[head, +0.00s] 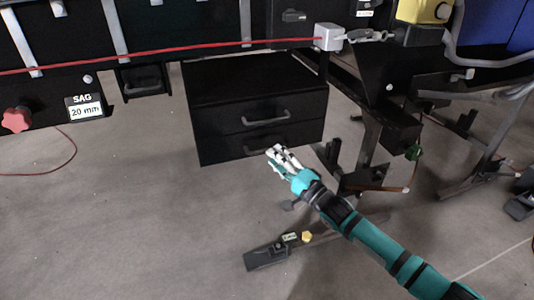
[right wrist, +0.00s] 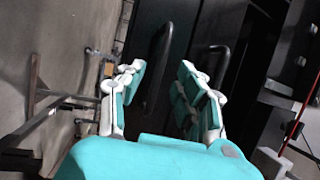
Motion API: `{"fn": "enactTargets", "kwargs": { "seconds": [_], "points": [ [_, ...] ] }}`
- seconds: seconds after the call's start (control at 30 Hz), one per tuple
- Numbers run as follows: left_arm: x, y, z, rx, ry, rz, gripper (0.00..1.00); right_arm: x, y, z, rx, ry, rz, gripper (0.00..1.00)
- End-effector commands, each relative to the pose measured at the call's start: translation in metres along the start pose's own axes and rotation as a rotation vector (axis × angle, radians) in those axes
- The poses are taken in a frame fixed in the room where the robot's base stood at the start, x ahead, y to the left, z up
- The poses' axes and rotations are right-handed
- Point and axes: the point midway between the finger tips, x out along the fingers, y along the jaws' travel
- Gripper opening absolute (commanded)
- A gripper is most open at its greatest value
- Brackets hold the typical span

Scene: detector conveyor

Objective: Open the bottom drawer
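The black drawer cabinet (head: 196,115) hangs under the bench and has two front handles. The bottom drawer (head: 225,149) looks shut, and its dark bar handle (head: 266,150) is the lower one. My right gripper (head: 275,157), with white fingers and a teal body, is just in front of this handle. In the right wrist view its fingers are open and apart, with the bottom handle (right wrist: 157,72) showing between them. I cannot tell whether they touch it. The upper handle (right wrist: 215,72) shows behind the right-hand finger. My left gripper is not in view.
The upper drawer (head: 225,115) also looks shut. A black bench leg with a bracket (head: 365,145) stands right of the cabinet. A red cord (head: 180,49) runs along the bench above. A black foot piece (head: 266,257) lies on the floor. The floor left of the cabinet is clear.

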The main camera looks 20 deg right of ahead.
Motion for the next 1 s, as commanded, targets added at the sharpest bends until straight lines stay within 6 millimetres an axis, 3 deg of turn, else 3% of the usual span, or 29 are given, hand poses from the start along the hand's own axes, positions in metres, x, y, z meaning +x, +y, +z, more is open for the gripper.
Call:
{"fn": "enactTargets", "kwargs": {
  "seconds": [0.23, 0.63, 0.9, 1.0],
  "points": [
    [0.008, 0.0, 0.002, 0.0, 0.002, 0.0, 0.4, 0.035, 0.001, 0.0, 0.0, 0.0, -0.001, 0.34],
    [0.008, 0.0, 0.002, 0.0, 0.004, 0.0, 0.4, 0.043, 0.0, 0.0, 0.0, 0.0, 0.001, 0.34],
    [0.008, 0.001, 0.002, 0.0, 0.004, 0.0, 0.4, 0.043, 0.0, 0.0, 0.0, 0.0, 0.001, 0.0],
    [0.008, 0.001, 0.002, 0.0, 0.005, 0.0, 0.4, 0.043, 0.001, 0.0, 0.0, 0.0, 0.002, 0.0]
  ]
}}
